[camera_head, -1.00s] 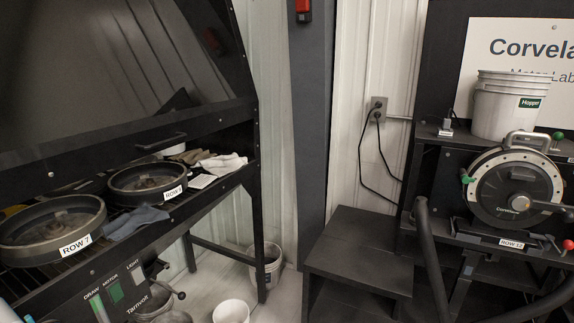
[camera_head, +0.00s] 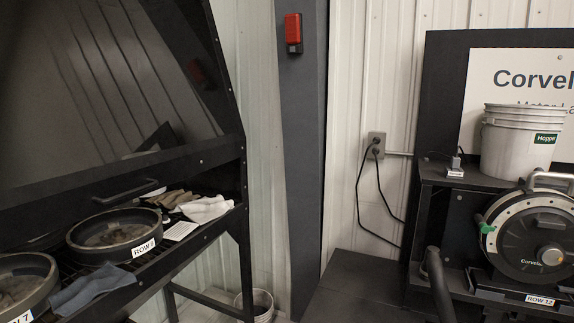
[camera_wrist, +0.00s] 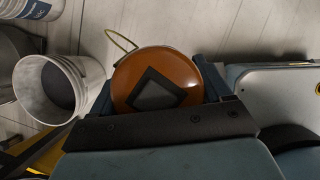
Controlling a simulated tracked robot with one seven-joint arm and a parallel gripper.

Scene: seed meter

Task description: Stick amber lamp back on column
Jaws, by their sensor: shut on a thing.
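The amber lamp (camera_wrist: 150,66) shows in the wrist view as a round orange disc with a dark diamond-shaped pad on its face and a thin yellowish loop at its upper left. My gripper (camera_wrist: 158,84) is shut on it, with dark fingers on either side of the disc. The lower part of the lamp is hidden behind the gripper's dark bar. In the head view, the dark grey column (camera_head: 301,130) stands upright in the middle, with a red device (camera_head: 293,33) high on it. My gripper and the lamp do not show in the head view.
A black bench (camera_head: 215,165) with round meters and cloths stands left of the column. A black step (camera_head: 355,285) and a stand with a hopper bucket (camera_head: 515,145) are on the right. White buckets (camera_wrist: 80,90) stand on the floor in the wrist view.

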